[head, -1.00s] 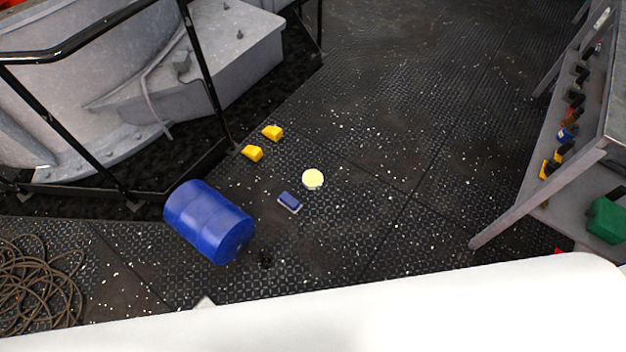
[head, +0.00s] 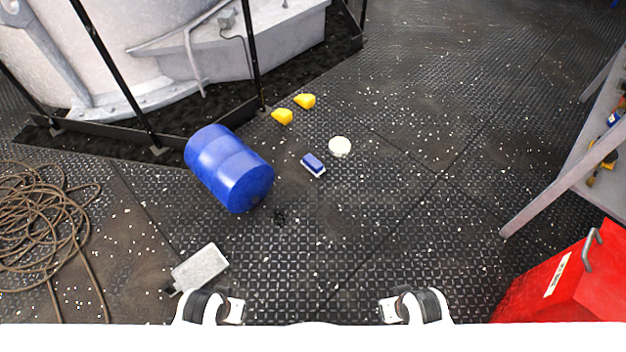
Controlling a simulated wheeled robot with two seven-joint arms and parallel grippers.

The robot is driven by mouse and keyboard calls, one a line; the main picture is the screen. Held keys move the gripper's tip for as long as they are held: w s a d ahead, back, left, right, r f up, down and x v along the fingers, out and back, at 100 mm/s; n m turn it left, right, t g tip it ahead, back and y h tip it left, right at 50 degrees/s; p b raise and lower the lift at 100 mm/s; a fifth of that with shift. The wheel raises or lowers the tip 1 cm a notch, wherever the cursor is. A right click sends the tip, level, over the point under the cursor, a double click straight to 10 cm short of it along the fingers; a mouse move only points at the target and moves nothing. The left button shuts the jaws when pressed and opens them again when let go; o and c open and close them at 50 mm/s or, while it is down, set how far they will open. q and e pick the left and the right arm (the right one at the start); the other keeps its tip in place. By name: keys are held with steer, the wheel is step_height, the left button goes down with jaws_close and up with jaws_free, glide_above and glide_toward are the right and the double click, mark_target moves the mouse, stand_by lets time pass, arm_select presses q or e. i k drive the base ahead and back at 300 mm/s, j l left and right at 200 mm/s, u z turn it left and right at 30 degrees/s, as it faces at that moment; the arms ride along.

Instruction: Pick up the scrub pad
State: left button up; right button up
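The scrub pad (head: 313,164) is a small block with a blue top and a pale base. It lies flat on the dark riveted deck, a little above the centre of the head view, and nothing covers it. Parts of my two arms, white with black bands, show at the bottom edge, one left of centre and one right of centre. They are well apart from the pad.
A blue barrel (head: 230,167) lies left of the pad; a round whitish disc (head: 340,147) lies just right. Yellow wedges (head: 283,116) lie behind. A grey box (head: 200,268), coiled rope (head: 45,225) and red chest (head: 560,285) are nearer. Deck before the pad is mostly clear.

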mark_target(313, 166)
steer(key=i+j+u, duration=0.15)
steer(key=i, duration=1.1)
